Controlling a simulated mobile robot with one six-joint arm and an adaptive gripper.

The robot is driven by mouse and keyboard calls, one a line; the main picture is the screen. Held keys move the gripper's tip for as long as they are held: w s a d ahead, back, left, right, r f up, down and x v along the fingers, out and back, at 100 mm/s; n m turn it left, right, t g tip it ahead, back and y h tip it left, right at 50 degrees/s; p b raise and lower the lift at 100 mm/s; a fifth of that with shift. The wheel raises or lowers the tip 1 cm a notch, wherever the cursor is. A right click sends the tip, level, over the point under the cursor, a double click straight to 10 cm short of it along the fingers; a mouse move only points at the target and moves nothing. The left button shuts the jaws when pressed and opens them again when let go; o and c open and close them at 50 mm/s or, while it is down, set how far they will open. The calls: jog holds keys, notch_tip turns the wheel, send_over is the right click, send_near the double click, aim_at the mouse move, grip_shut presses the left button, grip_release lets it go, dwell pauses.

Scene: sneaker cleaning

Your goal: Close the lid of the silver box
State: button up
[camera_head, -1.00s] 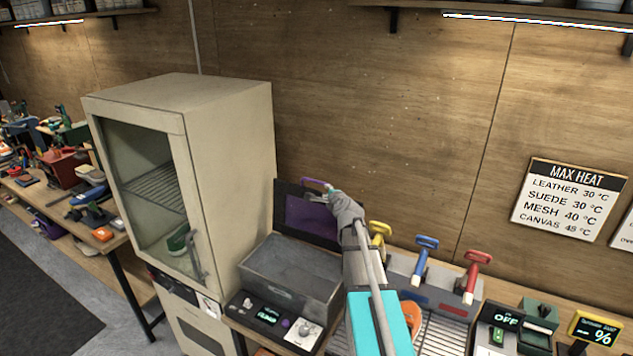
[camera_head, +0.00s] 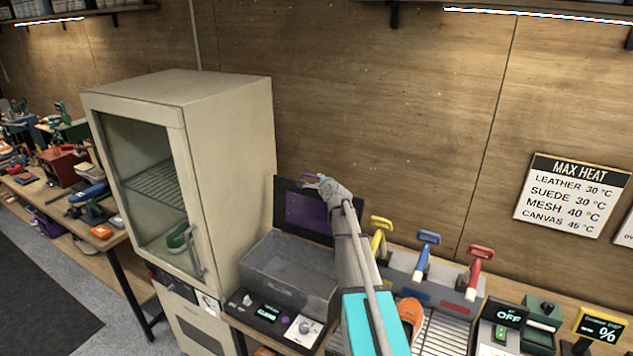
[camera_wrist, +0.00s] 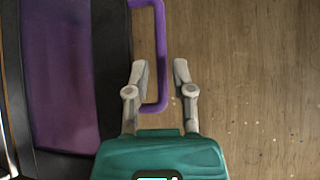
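The silver box (camera_head: 283,290) stands on the bench beside the beige cabinet. Its lid (camera_head: 288,205), dark-framed with a purple panel, stands open and upright at the back of the box. The lid also fills the left of the wrist view (camera_wrist: 65,70). A purple handle (camera_wrist: 160,30) sticks out from the lid's edge. My gripper (camera_head: 318,181) is at the lid's upper edge, by the handle. In the wrist view my gripper (camera_wrist: 161,70) has its fingers apart, with the handle's outer bar between them and a gap on the right side.
The cabinet (camera_head: 235,170) rises close on the left of the box. A control panel (camera_head: 275,318) sits at the box's front. To the right are a rack with yellow, blue and red handles (camera_head: 428,240) and an orange shoe (camera_head: 411,315). The wooden wall (camera_head: 400,120) is close behind.

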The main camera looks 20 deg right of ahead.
aim_at(316, 178)
jog(key=shift+b+x, duration=0.4)
jog(key=shift+x, duration=1.95)
grip_shut()
